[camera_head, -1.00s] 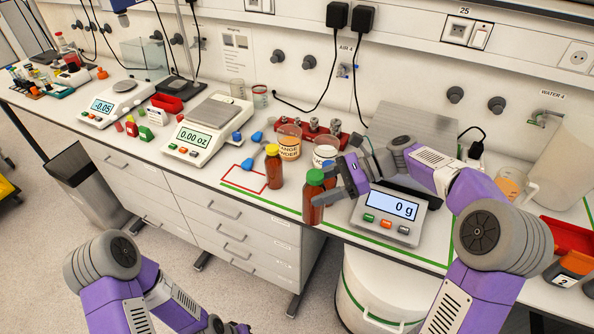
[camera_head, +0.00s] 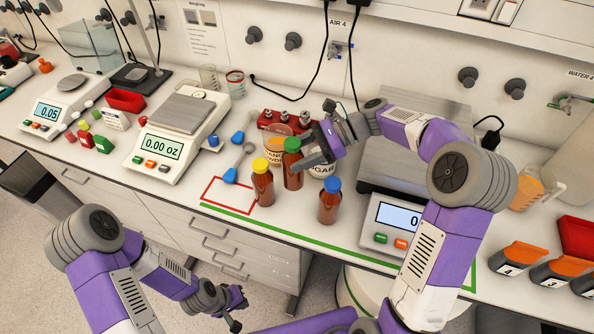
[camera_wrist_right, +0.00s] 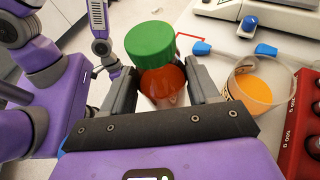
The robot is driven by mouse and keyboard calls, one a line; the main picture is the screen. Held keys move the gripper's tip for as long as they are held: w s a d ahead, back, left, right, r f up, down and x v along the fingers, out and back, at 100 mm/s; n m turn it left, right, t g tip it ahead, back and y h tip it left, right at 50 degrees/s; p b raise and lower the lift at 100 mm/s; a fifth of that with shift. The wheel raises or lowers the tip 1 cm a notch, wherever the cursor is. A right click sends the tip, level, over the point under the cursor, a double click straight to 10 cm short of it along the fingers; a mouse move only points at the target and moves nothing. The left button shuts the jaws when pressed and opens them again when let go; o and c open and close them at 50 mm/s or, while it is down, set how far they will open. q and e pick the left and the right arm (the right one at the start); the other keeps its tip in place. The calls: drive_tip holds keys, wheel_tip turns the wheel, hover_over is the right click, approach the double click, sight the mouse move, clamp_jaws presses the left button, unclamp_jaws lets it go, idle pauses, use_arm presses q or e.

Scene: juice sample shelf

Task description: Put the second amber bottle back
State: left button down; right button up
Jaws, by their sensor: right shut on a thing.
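An amber bottle with a green cap (camera_head: 292,170) is between the fingers of my right gripper (camera_head: 310,150), upright or nearly so. In the right wrist view the fingers flank this green-capped bottle (camera_wrist_right: 158,75). I cannot tell whether its base touches the counter. An amber bottle with a yellow cap (camera_head: 262,188) stands just left and in front of it. An amber bottle with a blue cap (camera_head: 329,206) stands to the right, near the scale. My left gripper (camera_head: 235,305) is low in front of the drawers, away from the bottles; its jaw opening is unclear.
A red outlined rectangle (camera_head: 204,190) on the counter is mostly bare. A scale (camera_head: 393,214) is at right, another scale (camera_head: 160,150) at left. A green line (camera_head: 290,231) runs along the front.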

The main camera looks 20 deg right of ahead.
wheel_tip(320, 180, down, 6)
drive_tip(key=shift+w+r+b, duration=0.1)
drive_tip(key=shift+r+b, duration=0.05)
drive_tip(key=shift+b, duration=0.55)
drive_tip(key=o, duration=1.4)
drive_tip(key=shift+r, duration=0.1)
drive_tip(key=p+v, duration=0.3)
drive_tip(key=v, duration=0.9)
